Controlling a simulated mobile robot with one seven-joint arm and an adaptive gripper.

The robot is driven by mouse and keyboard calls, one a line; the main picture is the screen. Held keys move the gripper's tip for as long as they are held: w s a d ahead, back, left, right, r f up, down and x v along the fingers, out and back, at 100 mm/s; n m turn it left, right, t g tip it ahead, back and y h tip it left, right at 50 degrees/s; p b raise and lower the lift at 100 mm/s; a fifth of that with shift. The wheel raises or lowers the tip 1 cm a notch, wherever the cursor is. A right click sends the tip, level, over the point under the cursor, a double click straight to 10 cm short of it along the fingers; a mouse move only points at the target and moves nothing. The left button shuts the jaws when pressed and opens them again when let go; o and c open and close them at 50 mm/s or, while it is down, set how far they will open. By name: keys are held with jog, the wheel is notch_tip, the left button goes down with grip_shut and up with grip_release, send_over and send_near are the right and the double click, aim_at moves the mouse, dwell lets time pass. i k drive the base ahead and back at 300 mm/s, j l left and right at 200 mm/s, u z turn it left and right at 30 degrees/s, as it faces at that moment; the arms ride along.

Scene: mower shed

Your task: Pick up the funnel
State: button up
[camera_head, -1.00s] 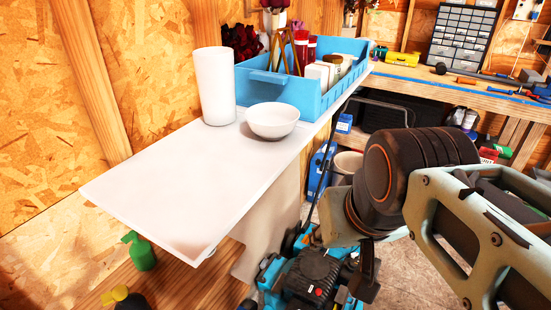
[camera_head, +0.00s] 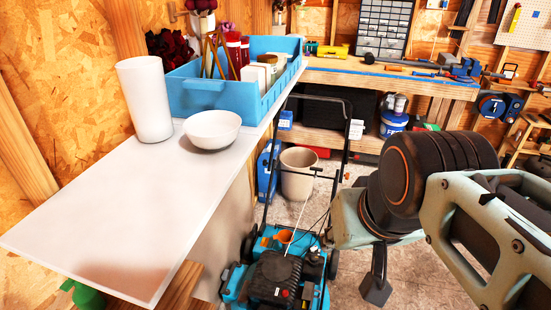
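A small orange piece that looks like the funnel (camera_head: 285,237) sits at the rear top of the blue and black lawn mower (camera_head: 272,278), which stands on the floor below the white shelf. Its exact shape is too small to make out. My arm reaches in from the right. My gripper (camera_head: 376,288) shows only as a dark part pointing down below the arm, to the right of the mower and apart from the orange piece. Whether it is open or shut does not show.
The white shelf (camera_head: 110,215) on the left carries a white bowl (camera_head: 212,130), a white cylinder (camera_head: 145,100) and a blue bin (camera_head: 205,95). The mower's handle (camera_head: 345,140) rises behind it, near a beige bucket (camera_head: 298,175). A workbench (camera_head: 400,78) spans the back.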

aim_at(285, 236)
jog(key=l+z, duration=0.15)
jog(key=z, duration=0.6)
jog(key=i+l, duration=0.1)
jog(key=l, duration=0.25)
jog(key=i+l+z, duration=0.1)
jog(key=l, duration=0.3)
jog(key=i+l+z, duration=0.35)
jog(key=i+l, duration=0.2)
jog(key=i+l+u, duration=0.15)
jog(key=i, duration=0.35)
jog(key=i+l+u, duration=0.1)
jog(key=i+l, duration=0.2)
jog(key=i, duration=0.2)
jog(key=i+u, duration=1.05)
jog(key=u, duration=0.2)
jog(key=i+l+u, duration=0.1)
jog(key=u, duration=0.3)
jog(key=i+l+u, duration=0.1)
jog(key=u, duration=0.25)
jog(key=i+u, duration=0.1)
jog(key=u, duration=0.3)
jog(key=i+l+u, duration=0.1)
jog(key=u, duration=0.25)
jog(key=l+u, duration=0.2)
jog(key=u, duration=0.2)
jog(key=i+l+u, duration=0.2)
jog(key=u, duration=0.25)
jog(key=i+l+u, duration=0.2)
jog(key=u, duration=0.2)
jog(key=l, duration=0.1)
